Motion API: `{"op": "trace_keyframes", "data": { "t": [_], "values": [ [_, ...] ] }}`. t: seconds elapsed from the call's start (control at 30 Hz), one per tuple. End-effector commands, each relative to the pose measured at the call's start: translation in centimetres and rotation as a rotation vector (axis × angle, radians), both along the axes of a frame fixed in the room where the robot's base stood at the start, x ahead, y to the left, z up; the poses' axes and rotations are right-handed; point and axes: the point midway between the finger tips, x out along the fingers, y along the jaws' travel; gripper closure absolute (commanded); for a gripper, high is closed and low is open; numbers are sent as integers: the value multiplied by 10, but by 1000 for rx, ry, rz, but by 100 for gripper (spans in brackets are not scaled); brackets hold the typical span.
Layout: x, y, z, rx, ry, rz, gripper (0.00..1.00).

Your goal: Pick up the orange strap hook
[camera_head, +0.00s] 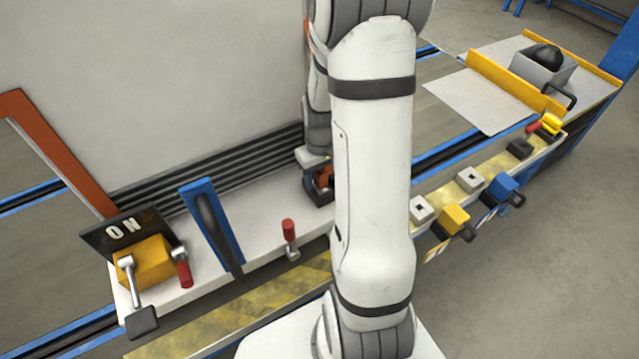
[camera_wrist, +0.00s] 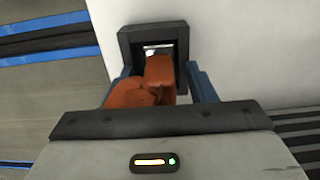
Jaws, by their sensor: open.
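The orange strap hook (camera_wrist: 158,72) sits in a dark square holder (camera_wrist: 126,42) in the wrist view, with a bright slot behind its upper end. In the head view only a small part of the hook (camera_head: 324,177) shows inside the holder (camera_head: 318,196), just left of my arm. My gripper (camera_wrist: 158,82) is open. Its two bluish fingers stand on the left and right of the hook, and I cannot tell whether they touch it. The black edge of the gripper body hides the lower part of the hook. In the head view my arm hides most of the gripper.
A red-handled lever (camera_head: 288,232), a blue upright handle (camera_head: 212,225) and a yellow block with levers (camera_head: 148,262) stand to the left on the white bench. A yellow plug (camera_head: 454,218) and a blue plug (camera_head: 503,188) are on the right. The bench between holder and red lever looks clear.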

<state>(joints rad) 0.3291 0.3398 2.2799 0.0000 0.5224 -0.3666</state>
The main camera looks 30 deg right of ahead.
Motion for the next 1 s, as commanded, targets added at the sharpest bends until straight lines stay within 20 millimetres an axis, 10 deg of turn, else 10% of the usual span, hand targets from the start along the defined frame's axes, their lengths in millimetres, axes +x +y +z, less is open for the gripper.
{"op": "trace_keyframes", "data": {
  "t": [0.23,0.83,1.0],
  "values": [
    [0,0,-1,0,0,-1,50],
    [0,-1,-1,0,-1,-2,99],
    [0,-1,-1,0,-1,-2,100]
  ]
}}
